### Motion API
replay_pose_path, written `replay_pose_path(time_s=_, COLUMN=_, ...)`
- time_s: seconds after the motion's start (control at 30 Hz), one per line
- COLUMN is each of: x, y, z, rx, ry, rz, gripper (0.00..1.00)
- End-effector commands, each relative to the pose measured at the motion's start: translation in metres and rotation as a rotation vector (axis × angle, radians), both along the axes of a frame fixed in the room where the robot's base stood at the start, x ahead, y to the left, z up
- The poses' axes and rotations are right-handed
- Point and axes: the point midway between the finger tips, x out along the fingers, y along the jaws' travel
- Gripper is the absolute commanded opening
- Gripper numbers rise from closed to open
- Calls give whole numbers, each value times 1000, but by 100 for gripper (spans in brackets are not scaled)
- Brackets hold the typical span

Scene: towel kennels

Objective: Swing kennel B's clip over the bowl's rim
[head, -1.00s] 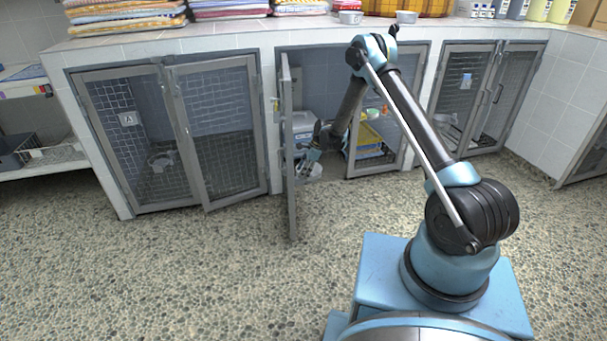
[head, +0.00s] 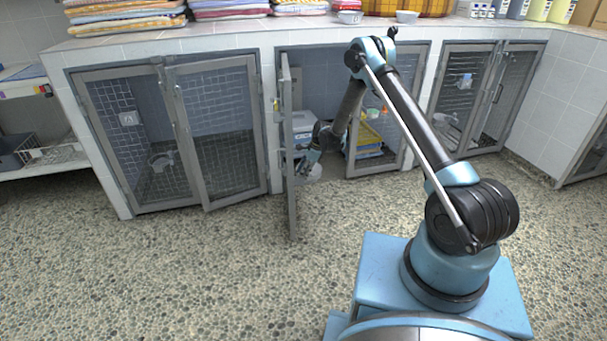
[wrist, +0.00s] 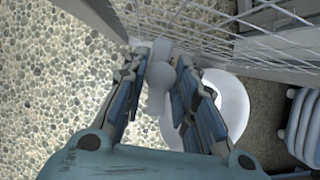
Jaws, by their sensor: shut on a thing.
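My gripper (wrist: 163,72) is shut on a pale grey clip (wrist: 158,78), which stands between its fingers in the wrist view. The white round bowl (wrist: 237,98) is just right of the clip, partly hidden behind my right finger. I cannot tell whether the clip touches or crosses the bowl's rim. In the head view my gripper (head: 306,164) is beside the open mesh door (head: 289,150) of the middle kennel, with the bowl (head: 315,173) just right of it. The clip is too small to make out there.
The open door's mesh (wrist: 225,30) runs close above my gripper in the wrist view. A grey-blue ribbed object (wrist: 303,125) lies at the right. A yellow and blue stack (head: 369,140) is behind the kennel's right panel. The pebbled floor (head: 200,270) in front is clear.

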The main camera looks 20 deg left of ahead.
Motion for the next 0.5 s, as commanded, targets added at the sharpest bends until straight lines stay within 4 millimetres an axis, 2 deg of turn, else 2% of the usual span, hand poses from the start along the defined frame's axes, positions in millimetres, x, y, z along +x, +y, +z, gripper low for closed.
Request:
replay_pose_path(time_s=0.27, x=3, y=1, z=0, rx=2, ry=-2, rz=147, gripper=2)
replay_pose_path(time_s=0.5, x=4, y=2, z=0, rx=3, ry=-2, rz=362, gripper=2)
